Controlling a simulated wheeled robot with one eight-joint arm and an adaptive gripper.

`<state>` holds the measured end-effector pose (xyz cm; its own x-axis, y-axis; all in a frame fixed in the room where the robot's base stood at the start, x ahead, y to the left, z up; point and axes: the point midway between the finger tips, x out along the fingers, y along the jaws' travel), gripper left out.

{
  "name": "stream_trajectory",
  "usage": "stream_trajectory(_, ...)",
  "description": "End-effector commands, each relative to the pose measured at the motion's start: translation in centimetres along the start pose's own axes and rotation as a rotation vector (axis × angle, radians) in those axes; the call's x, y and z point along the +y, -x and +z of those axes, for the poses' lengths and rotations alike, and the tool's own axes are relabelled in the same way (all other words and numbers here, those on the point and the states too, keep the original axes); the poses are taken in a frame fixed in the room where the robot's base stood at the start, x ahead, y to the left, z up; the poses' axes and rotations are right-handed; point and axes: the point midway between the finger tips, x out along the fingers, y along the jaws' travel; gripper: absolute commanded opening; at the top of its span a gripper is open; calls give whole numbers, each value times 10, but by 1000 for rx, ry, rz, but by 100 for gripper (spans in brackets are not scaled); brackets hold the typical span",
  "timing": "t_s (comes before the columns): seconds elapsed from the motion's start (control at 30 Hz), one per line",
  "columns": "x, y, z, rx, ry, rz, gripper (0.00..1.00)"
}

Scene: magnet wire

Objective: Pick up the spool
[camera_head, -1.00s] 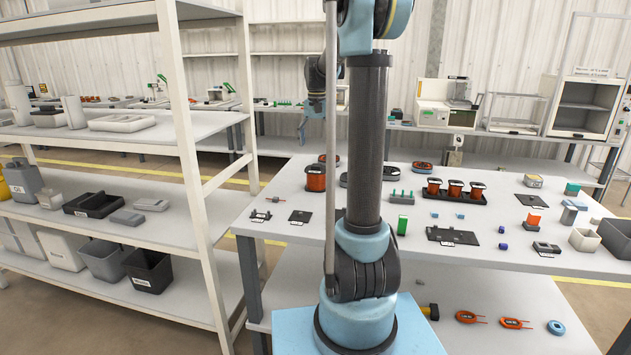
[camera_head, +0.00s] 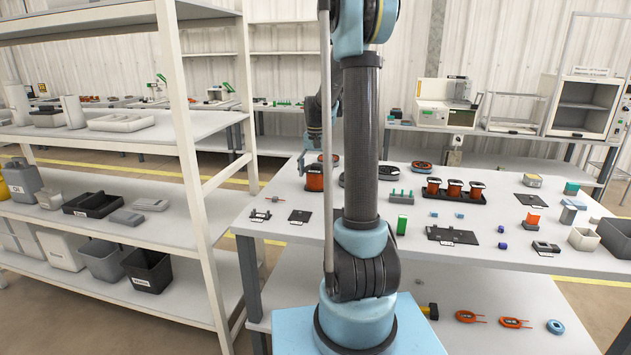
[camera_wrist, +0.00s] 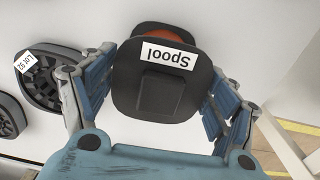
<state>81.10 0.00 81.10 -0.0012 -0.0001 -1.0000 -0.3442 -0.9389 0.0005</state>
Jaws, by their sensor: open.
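The spool (camera_wrist: 164,92), with dark flanges, an orange winding and a white label reading "Spool", sits between my open fingers in the wrist view. My gripper (camera_wrist: 160,95) has one blue finger on each side of it, and I cannot tell whether either touches it. In the head view the spool (camera_head: 315,181) stands upright on the left part of the table, orange and dark-topped. My gripper (camera_head: 308,160) is at it there, partly hidden behind my arm.
The white table (camera_head: 280,205) holds a dark tray (camera_head: 455,194) with several similar orange spools to the right. A dark part labelled "Lot 92" (camera_wrist: 42,80) lies just left of my gripper. A white shelf rack (camera_head: 190,150) stands left of the table.

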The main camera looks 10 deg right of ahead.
Motion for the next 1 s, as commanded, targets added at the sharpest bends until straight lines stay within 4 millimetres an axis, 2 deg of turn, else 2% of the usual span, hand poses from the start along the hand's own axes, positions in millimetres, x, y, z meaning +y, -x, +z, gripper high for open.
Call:
stream_trajectory(0.1, 0, -13, -1, 0, 0, 0, 79)
stream_trajectory(0.2, 0, -18, 0, 0, 0, 0, 79)
stream_trajectory(0.47, 0, -20, 0, 0, 1, 0, 79)
stream_trajectory(0.7, -1, -20, 0, 0, 1, 0, 25)
stream_trajectory(0.77, -1, -20, 0, 0, 1, 0, 12)
stream_trajectory(1.0, -1, -20, 0, 0, 1, 0, 10)
